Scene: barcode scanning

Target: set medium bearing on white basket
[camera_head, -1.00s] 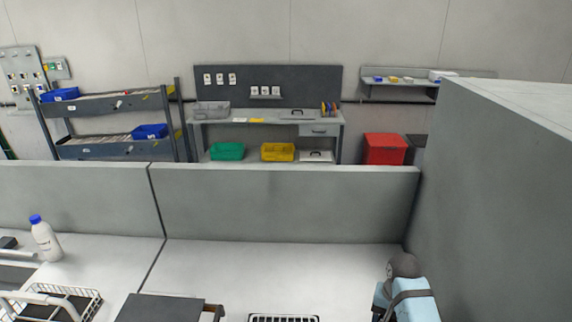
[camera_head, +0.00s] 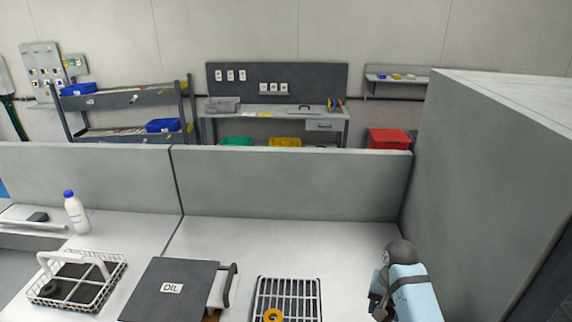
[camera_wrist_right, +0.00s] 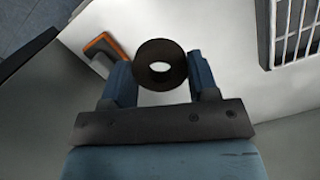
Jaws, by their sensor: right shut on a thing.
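The bearing, a dark ring (camera_wrist_right: 143,77), sits between the two fingers of my right gripper (camera_wrist_right: 160,65) in the right wrist view. The gripper is shut on it, above a white surface. In the head view my right arm (camera_head: 408,290) is at the lower right; the bearing is not visible there. The white wire basket (camera_head: 108,284) with its raised handle stands on the table at the lower left, far from my right arm. It has a dark base, and a dark round thing (camera_head: 50,291) lies in its left part. My left gripper is not in view.
A dark box lid marked OIL (camera_head: 150,288) and a white grate (camera_head: 290,280) with an orange ring (camera_head: 272,316) lie between basket and arm. A bottle (camera_head: 76,214) stands behind the basket. A grey panel (camera_head: 480,190) rises at right. An orange-black tool (camera_wrist_right: 104,52) lies near the gripper.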

